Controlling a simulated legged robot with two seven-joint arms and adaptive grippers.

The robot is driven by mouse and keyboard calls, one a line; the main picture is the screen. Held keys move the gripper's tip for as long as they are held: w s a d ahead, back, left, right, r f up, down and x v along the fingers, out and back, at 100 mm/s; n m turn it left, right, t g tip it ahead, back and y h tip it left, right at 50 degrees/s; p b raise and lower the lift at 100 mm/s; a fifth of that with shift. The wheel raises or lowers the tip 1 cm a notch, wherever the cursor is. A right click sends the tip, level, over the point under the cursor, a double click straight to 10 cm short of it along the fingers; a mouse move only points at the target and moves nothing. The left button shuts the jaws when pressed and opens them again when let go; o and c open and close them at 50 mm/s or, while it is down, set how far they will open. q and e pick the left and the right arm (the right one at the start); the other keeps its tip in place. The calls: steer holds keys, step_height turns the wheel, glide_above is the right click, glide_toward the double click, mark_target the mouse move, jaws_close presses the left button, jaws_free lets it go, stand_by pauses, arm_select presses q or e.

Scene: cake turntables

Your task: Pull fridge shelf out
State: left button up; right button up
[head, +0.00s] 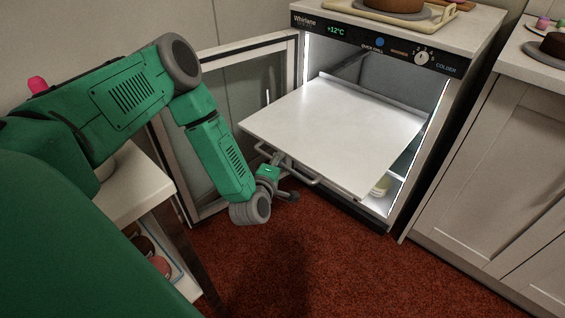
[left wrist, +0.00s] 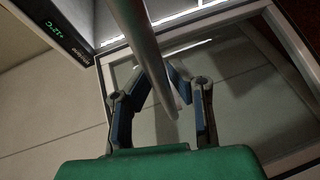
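The white fridge shelf (head: 335,125) sticks far out of the open fridge (head: 420,75), with its back part still inside. A grey bar handle (head: 302,180) runs below its front edge; it also crosses the left wrist view (left wrist: 138,32). My left gripper (head: 277,160) is at this handle, under the shelf's front edge. My right gripper is not in view.
The glass fridge door (head: 235,75) stands open on the left, behind my left arm. A small item (head: 381,186) sits low inside the fridge. A white cabinet (head: 500,170) is at the right, a side unit (head: 135,185) at the left. Red carpet (head: 300,255) in front is clear.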

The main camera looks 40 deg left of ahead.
arm_select(q)
steer(key=shift+o, duration=0.7)
steer(key=shift+f, duration=0.15)
steer(key=shift+s+d, duration=0.2)
steer(key=shift+d, duration=0.05)
steer(key=v, duration=1.1)
steer(key=shift+s, duration=0.25)
steer(key=shift+a, duration=0.1)
